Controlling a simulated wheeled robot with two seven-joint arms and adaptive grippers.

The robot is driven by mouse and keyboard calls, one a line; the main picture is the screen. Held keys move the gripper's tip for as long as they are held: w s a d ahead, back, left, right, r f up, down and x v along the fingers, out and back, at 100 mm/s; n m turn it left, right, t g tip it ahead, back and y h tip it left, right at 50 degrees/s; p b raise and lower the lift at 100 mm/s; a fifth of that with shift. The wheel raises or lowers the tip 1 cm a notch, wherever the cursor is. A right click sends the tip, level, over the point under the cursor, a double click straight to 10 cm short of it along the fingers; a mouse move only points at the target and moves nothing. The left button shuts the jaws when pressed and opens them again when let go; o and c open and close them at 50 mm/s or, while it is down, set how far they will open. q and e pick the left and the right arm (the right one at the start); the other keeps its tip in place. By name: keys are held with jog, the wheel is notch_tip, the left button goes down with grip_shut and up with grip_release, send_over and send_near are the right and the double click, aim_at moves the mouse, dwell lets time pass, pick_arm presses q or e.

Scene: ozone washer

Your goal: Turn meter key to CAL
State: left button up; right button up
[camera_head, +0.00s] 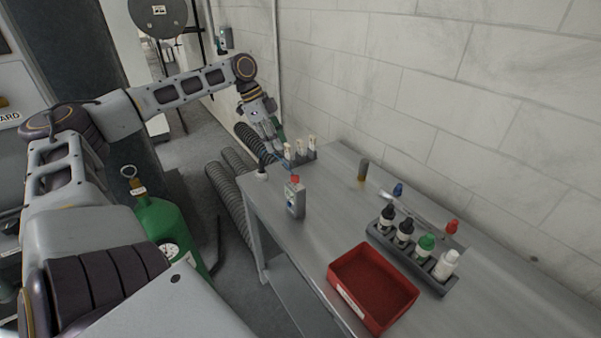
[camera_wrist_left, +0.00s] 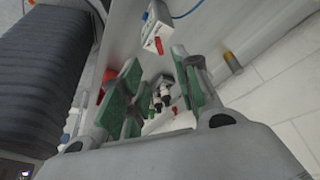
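A small grey handheld meter (camera_head: 295,200) with a red top stands upright on the steel bench. What looks like the same meter shows at the top of the left wrist view (camera_wrist_left: 157,28). Its key and markings are too small to read. My left gripper (camera_head: 277,143) is beyond the meter, near the bench's far end beside a small rack. In the left wrist view, its two green-padded fingers (camera_wrist_left: 158,92) are spread apart with nothing gripped between them; distant bottles show through the gap. My right gripper is not in view.
The rack of pale vials (camera_head: 300,152) stands close to my left gripper. A red tray (camera_head: 345,270) and a bottle rack (camera_head: 437,283) occupy the nearer bench. A small cylinder (camera_head: 363,170) stands near the wall. A green gas cylinder (camera_head: 165,222) is left of the bench.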

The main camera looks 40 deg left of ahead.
pick_arm(q)
jog(key=shift+d+r, duration=0.15)
jog(key=shift+r, duration=0.1)
jog(key=shift+s, duration=0.1)
jog(key=shift+f, duration=0.2)
send_over(293, 175)
jog(key=s+a, duration=0.1)
jog(key=a, duration=0.1)
jog(key=shift+f+p, duration=0.4)
jog(key=shift+f, duration=3.05)
jog(key=shift+x, duration=1.55)
jog(key=shift+p+x, duration=0.35)
jog(key=shift+x, duration=1.05)
